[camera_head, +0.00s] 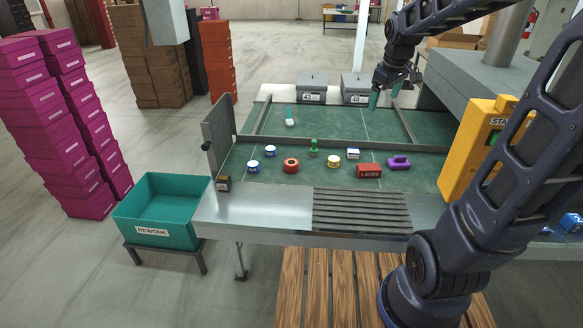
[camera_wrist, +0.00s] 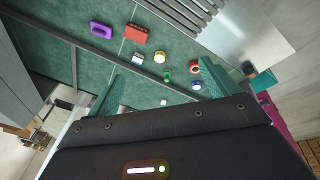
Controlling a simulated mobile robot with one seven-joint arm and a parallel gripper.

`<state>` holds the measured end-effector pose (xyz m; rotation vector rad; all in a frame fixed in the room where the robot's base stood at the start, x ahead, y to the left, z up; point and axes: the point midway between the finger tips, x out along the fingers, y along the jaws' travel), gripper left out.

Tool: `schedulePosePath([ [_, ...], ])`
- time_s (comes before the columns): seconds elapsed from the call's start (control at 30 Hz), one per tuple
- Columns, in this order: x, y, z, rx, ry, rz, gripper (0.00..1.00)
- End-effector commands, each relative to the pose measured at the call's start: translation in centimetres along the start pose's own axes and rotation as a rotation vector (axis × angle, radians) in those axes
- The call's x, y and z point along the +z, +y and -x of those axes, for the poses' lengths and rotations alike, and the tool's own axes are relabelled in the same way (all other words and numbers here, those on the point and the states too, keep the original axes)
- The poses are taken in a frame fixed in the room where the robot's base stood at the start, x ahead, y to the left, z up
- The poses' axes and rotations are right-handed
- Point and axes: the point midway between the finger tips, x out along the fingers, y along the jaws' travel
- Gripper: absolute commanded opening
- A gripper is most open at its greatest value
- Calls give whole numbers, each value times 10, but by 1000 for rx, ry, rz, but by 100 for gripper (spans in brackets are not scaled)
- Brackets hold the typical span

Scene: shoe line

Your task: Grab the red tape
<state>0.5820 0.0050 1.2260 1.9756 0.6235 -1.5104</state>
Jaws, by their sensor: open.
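The red tape (camera_head: 291,165) is a squat red roll with a pale centre. My gripper (camera_head: 384,98) is open and empty, held high over the table's back right part, apart from the red tape. Its two teal fingers frame the wrist view (camera_wrist: 160,72).
Close by on the mat are blue-and-white rolls (camera_head: 253,166), a yellow-and-white roll (camera_head: 333,161), a small white-and-blue box (camera_head: 353,153), a red LACES box (camera_head: 368,171) and a purple item (camera_head: 398,163). A grey upright panel (camera_head: 217,135) stands left; a yellow STA-marked housing (camera_head: 472,150) stands right.

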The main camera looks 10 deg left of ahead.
Motion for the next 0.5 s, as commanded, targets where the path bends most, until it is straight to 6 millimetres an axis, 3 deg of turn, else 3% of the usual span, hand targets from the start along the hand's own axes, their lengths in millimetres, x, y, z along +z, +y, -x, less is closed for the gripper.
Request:
schedulePosePath([
  [0.5, -134, -2, -102, -82, -50, 475, 86],
])
